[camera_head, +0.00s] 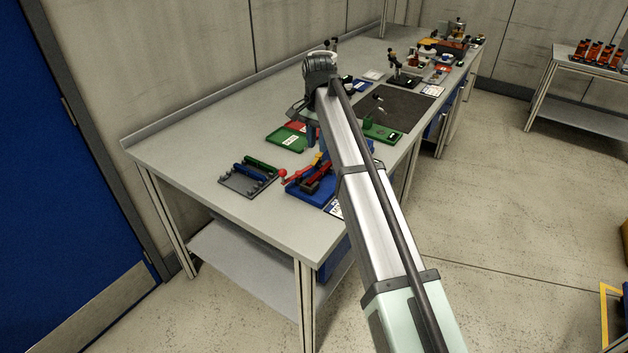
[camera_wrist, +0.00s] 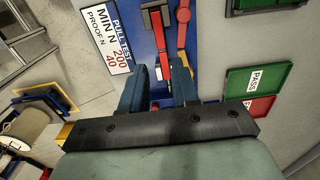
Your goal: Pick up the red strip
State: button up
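In the wrist view a blue fixture (camera_wrist: 207,62) lies under my gripper (camera_wrist: 160,70). A narrow red strip (camera_wrist: 159,40) runs along it from a dark block at the top edge down toward the gap between my fingers. Beside it is a red lever (camera_wrist: 182,40) with a round end. My two blue fingers stand apart, above the fixture; the strip's lower end is partly hidden, and I see no finger closed on it. In the head view the same blue fixture (camera_head: 303,193) with red parts sits near the bench's front edge, partly covered by my arm.
A white pull test label (camera_wrist: 108,38) lies beside the fixture. Green PASS (camera_wrist: 257,79) and red (camera_wrist: 260,106) trays lie on the other side. In the head view a grey rack (camera_head: 240,187) with blue and green handles stands left of the fixture.

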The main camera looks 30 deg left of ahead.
aim_at(317, 174)
notch_tip(317, 174, down, 11)
jog(key=shift+w+r, duration=0.1)
grip_shut()
dwell(0.7)
